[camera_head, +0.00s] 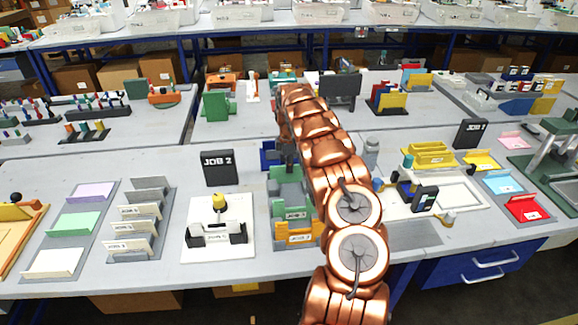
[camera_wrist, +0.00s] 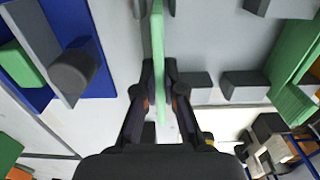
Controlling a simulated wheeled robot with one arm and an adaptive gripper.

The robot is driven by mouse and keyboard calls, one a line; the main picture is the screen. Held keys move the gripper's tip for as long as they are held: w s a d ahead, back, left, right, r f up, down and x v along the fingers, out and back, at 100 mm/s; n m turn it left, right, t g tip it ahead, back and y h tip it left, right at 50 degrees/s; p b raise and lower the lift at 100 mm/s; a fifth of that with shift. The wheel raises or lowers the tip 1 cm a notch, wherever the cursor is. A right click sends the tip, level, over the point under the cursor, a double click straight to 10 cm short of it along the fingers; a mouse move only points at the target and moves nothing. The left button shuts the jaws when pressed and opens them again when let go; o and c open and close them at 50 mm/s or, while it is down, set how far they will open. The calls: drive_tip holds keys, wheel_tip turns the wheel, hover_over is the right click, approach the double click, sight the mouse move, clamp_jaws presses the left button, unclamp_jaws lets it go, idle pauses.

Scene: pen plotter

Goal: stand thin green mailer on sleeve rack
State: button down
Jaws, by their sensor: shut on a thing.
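In the wrist view my gripper (camera_wrist: 160,75) is shut on a thin green mailer (camera_wrist: 158,45). In the head view my copper arm covers much of the middle bench, and I cannot make out the fingertips or the held mailer clearly. A stand with blue, green and orange labelled parts (camera_head: 295,237) is just left of the arm. A rack of several grey slanted panels (camera_head: 133,226) stands further left. I cannot tell for certain which is the sleeve rack.
A white fixture with a yellow knob (camera_head: 218,236) stands between the grey rack and my arm. Coloured trays (camera_head: 524,207) are at right. In the wrist view, blue walls (camera_wrist: 75,85) lie left and green parts (camera_wrist: 295,80) right.

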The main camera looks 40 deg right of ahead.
drive_tip(key=shift+f, duration=0.15)
drive_tip(key=c, duration=1.3)
unclamp_jaws()
wheel_tip(320, 180, up, 12)
drive_tip(key=b, duration=0.3)
drive_tip(key=shift+b, duration=0.4)
drive_tip(key=shift+r, duration=0.2)
